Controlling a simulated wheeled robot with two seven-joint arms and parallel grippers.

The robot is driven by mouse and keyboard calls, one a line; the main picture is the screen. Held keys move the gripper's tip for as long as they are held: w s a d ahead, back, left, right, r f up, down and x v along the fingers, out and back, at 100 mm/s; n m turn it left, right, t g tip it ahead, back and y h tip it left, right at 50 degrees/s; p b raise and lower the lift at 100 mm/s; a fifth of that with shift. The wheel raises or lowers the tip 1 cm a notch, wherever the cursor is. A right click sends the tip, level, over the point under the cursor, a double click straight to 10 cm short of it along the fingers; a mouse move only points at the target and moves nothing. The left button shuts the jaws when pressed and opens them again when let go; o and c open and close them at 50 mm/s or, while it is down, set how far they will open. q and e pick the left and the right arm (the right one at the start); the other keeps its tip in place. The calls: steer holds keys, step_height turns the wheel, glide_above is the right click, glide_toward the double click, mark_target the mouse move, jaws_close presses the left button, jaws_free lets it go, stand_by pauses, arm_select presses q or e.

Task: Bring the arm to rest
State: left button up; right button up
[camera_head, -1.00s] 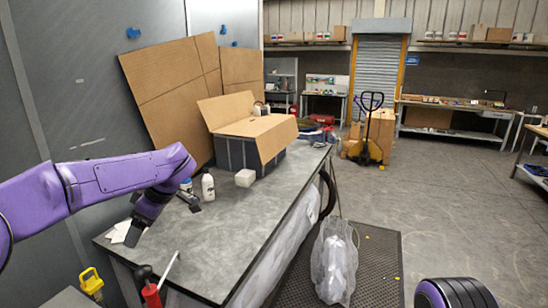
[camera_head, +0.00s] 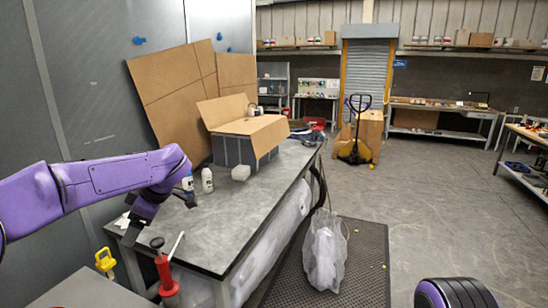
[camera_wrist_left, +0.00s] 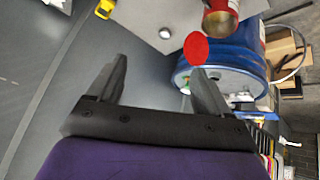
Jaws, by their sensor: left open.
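My left arm (camera_head: 95,183) is purple and comes in from the left, bent at the elbow. It reaches over the near left end of the grey workbench (camera_head: 225,220). My left gripper (camera_head: 160,217) hangs down there, open, with nothing between its fingers. In the left wrist view the open gripper (camera_wrist_left: 158,70) shows two spread dark fingers with an empty gap. My right gripper is not in view.
White bottles (camera_head: 207,180), a white block (camera_head: 241,173) and a cardboard-topped crate (camera_head: 232,150) stand on the bench. A blue drum (camera_wrist_left: 222,62) shows in the wrist view. The floor right of the mat (camera_head: 335,270) is clear.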

arm_select(q)
step_height(320, 180, down, 10)
steer(key=w+a+t+y+b, duration=0.1)
steer(key=a+t+y+b, duration=0.15)
steer(key=t+y, duration=0.25)
steer(key=s+d+f+m+t+h+b, duration=0.1)
steer(key=s+f+m+t+h+b, duration=0.15)
steer(key=f, duration=0.75)
steer(key=s+d+f+m+t+h+b, duration=0.1)
steer(key=s+d+f+m, duration=0.2)
steer(key=f, duration=0.7)
steer(key=s+f+m+g+h+b, duration=0.2)
steer(key=s+f+m+g+b, duration=0.1)
steer(key=s+f, duration=1)
steer(key=s+f+m+g+h+b, duration=0.3)
steer(key=s+f, duration=1)
steer(key=s, duration=0.8)
steer(key=shift+d+m+b, duration=0.35)
steer(key=shift+m+b, duration=0.2)
steer(key=shift+m, duration=0.3)
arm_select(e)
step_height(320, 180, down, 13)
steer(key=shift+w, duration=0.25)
